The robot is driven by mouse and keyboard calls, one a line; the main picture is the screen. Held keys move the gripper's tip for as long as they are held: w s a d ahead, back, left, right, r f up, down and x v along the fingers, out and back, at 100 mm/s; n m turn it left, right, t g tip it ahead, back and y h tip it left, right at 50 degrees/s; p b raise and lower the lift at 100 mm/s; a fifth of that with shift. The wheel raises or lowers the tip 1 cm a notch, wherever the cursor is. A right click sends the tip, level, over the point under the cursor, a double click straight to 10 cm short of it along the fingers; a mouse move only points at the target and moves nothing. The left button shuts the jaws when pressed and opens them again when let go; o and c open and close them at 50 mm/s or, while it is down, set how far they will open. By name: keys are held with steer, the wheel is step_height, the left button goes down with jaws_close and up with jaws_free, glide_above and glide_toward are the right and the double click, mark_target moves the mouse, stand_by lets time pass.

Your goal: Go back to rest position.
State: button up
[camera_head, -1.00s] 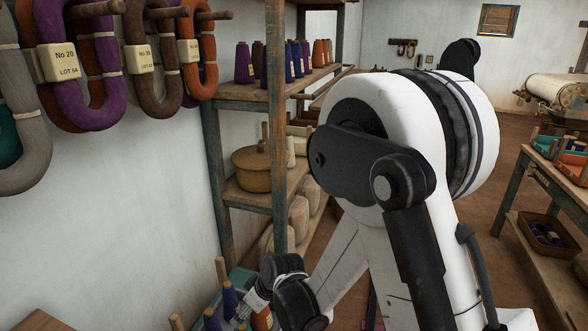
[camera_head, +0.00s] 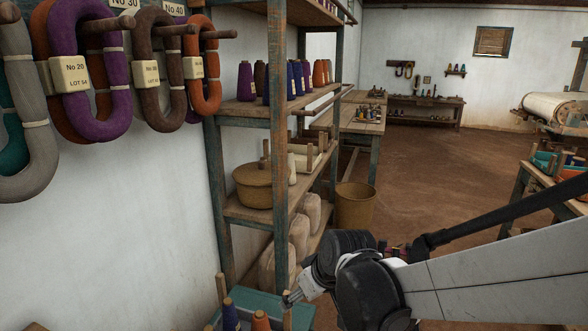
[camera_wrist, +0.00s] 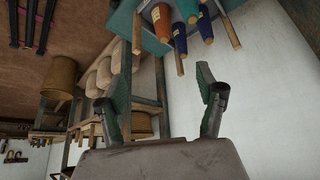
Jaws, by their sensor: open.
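My gripper (camera_head: 296,297) is low in the middle of the head view, small and partly hidden by my dark wrist. In the wrist view my gripper (camera_wrist: 157,88) has its two fingers wide apart with nothing between them. A blue-green tray (camera_head: 272,302) with yarn cones and wooden pegs lies just beside and below it. A blue cone (camera_head: 230,314) and an orange cone (camera_head: 261,321) stand there. In the wrist view the tray (camera_wrist: 121,18) shows at the top, beyond the fingers, with several cones.
A wooden shelf rack (camera_head: 279,140) with cones, a lidded basket (camera_head: 257,186) and pale bundles stands close behind my gripper. Yarn hanks (camera_head: 92,80) hang on the left wall. A bin (camera_head: 355,205) stands on the floor, and a table (camera_head: 540,178) is at right. Open floor lies between.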

steer(key=s+d+r+m+t+h+b, duration=0.1)
steer(key=s+d+r+m, duration=0.2)
steer(key=s+d, duration=0.5)
steer(key=s+d+r+m+t+h+b, duration=0.1)
steer(key=s+d+r+m+h+b, duration=0.1)
steer(key=s+d, duration=0.7)
steer(key=shift+s+d+r+m, duration=0.2)
steer(key=shift+d+r+m, duration=0.3)
steer(key=shift+m, duration=0.5)
